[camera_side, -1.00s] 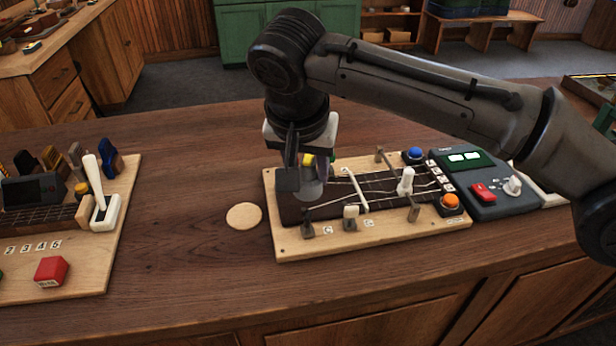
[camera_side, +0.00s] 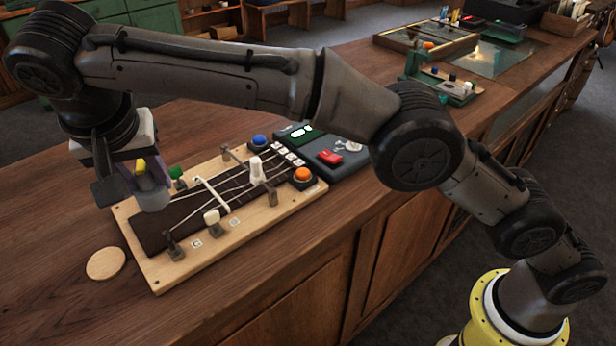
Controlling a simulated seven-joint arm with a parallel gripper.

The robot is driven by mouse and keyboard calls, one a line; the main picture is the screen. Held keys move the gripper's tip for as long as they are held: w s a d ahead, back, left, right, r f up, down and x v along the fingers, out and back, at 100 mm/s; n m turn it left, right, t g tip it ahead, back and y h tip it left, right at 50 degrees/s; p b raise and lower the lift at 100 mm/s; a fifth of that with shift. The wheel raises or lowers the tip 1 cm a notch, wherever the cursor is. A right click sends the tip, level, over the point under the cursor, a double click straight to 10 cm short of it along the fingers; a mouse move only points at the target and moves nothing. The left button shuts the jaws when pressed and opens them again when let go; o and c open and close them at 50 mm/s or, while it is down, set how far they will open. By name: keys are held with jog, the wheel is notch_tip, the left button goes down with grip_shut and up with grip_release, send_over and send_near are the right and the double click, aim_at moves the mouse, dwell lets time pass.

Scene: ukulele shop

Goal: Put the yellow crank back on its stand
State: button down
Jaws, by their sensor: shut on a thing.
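My gripper (camera_side: 138,182) hangs over the back left end of a light wooden board, pointing down. It is shut on the yellow crank (camera_side: 141,167); only a small yellow part shows between the fingers. A grey rounded piece (camera_side: 155,198) hangs just below it, seemingly part of the crank. Whether it touches the board is unclear. A plain round wooden disc (camera_side: 105,263) lies on the bench at the board's front left; I cannot tell whether it is the crank's stand.
The wooden board (camera_side: 228,258) carries a dark neck with strings, white knobs and metal posts. A green knob (camera_side: 176,172) is close to my gripper. Blue (camera_side: 259,141) and orange (camera_side: 302,175) buttons and a dark control box (camera_side: 325,160) stand right. Bench left of the disc is clear.

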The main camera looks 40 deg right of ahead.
jog(key=w+d+r+m+h, duration=0.1)
jog(key=w+d+r+m, duration=0.15)
jog(key=d, duration=1.15)
jog(key=w+d+r+m, duration=0.1)
jog(key=w+d+r, duration=0.3)
jog(key=d, duration=1)
jog(key=s+d+f+n+y, duration=0.1)
jog(key=s+d+f+n, duration=0.2)
jog(key=d, duration=0.3)
jog(key=s+d+f+n+y, duration=0.1)
jog(key=s+d+f+n, duration=0.3)
jog(key=d+n, duration=0.1)
jog(key=shift+d+f+t+y, duration=0.2)
jog(key=shift+d+t+y, duration=0.15)
jog(key=shift+d, duration=0.45)
